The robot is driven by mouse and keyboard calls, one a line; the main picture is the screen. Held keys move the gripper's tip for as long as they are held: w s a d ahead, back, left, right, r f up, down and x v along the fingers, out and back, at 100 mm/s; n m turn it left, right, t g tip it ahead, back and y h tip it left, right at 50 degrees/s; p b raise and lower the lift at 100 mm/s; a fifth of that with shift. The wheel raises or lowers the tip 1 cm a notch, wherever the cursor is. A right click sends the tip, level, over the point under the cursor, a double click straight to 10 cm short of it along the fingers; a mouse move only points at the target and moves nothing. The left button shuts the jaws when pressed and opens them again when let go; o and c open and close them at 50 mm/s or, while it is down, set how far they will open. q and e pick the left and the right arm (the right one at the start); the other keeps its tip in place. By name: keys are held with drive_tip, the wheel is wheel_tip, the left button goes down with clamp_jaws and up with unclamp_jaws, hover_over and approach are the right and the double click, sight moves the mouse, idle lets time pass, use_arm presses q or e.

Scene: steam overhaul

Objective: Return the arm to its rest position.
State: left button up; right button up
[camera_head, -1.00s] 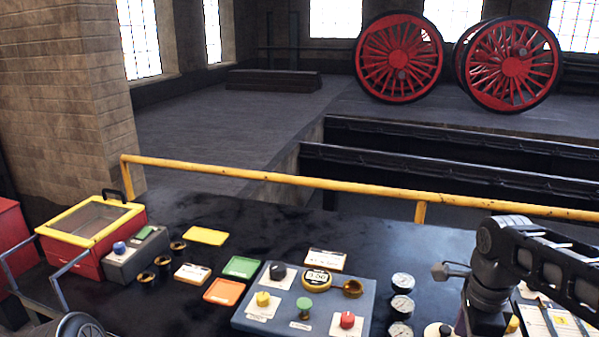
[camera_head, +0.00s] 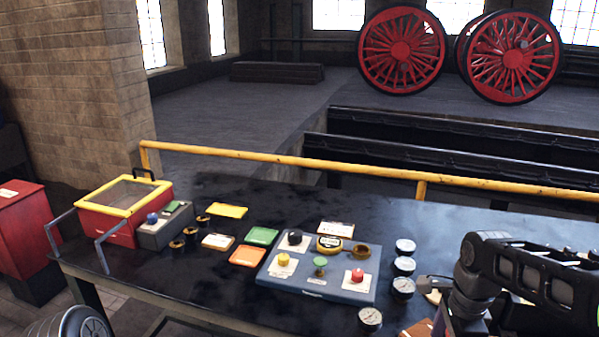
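My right arm (camera_head: 500,265) comes in from the right over the right end of the dark table (camera_head: 215,290). My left gripper is out of view. I cannot see anything held.
The table carries a blue-grey panel (camera_head: 317,292) with coloured knobs, several gauges (camera_head: 404,267) beside my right arm, coloured cards, and a red box with a yellow-framed lid (camera_head: 125,195). A yellow rail (camera_head: 290,162) runs behind. A red cabinet (camera_head: 25,225) stands left.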

drive_tip(key=s+a+f+n+y+p, duration=0.15)
drive_tip(key=a+f+n+p, duration=0.5)
drive_tip(key=a+f, duration=0.65)
use_arm(q)
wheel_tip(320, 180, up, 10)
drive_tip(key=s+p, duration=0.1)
drive_tip(key=p, duration=0.2)
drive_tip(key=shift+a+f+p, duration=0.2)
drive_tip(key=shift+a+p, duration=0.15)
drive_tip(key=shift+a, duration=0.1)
use_arm(e)
drive_tip(key=s+a+f+n+y, duration=0.1)
drive_tip(key=s+a+f+n, duration=0.3)
drive_tip(key=s, duration=0.4)
drive_tip(key=s+a+f+n, duration=0.4)
drive_tip(key=s+f+n, duration=0.3)
drive_tip(key=s, duration=0.1)
drive_tip(key=shift+a+f+y, duration=0.3)
drive_tip(key=shift+a+y, duration=0.05)
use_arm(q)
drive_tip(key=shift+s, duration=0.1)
